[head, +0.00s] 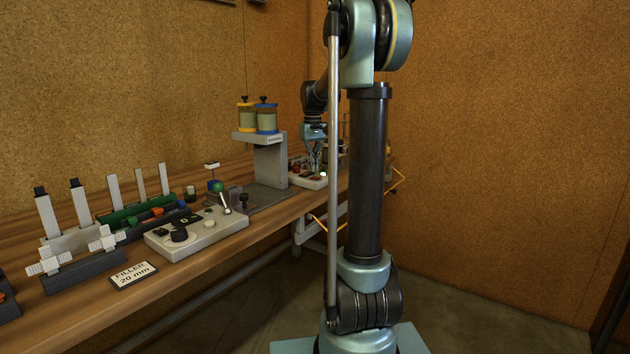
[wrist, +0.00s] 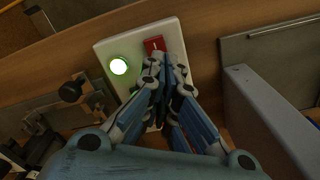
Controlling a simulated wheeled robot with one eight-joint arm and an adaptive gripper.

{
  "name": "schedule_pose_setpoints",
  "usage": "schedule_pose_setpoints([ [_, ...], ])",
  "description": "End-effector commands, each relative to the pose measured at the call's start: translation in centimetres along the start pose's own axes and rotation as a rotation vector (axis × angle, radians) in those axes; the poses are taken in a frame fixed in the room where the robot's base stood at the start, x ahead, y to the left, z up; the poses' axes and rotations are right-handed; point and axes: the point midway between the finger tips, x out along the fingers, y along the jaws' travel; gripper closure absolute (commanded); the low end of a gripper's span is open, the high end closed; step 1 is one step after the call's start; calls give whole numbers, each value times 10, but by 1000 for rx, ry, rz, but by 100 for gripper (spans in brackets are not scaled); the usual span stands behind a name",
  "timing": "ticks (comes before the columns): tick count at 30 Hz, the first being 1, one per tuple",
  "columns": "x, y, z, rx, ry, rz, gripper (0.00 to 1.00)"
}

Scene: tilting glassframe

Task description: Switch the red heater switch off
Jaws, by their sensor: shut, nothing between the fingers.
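The red heater switch (wrist: 154,45) sits on a white panel (wrist: 105,48) in the wrist view. A lit green round lamp (wrist: 118,66) is on the same panel, left of the switch. My gripper (wrist: 163,62) is shut and empty, its fingertips just below the switch in the picture and covering part of the panel. I cannot tell whether the tips touch the switch. In the head view my gripper (head: 314,172) is small, pointing down over the white panel (head: 313,183) at the far part of the bench.
A grey stand (head: 270,160) with two capped jars (head: 266,118) is left of my gripper. A white control box (head: 200,235) and several upright slats are nearer on the wooden bench (head: 190,262). In the wrist view a grey wall (wrist: 262,120) stands right of the fingers.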

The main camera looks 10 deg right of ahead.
Motion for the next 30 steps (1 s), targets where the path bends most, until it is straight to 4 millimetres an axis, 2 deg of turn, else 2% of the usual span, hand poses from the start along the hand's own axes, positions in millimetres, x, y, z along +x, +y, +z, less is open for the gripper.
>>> schedule_pose_setpoints([
  [18, -39, 0, 0, 0, 0, 0, 100],
  [30, -44, 0, 0, 0, 0, 0, 100],
])
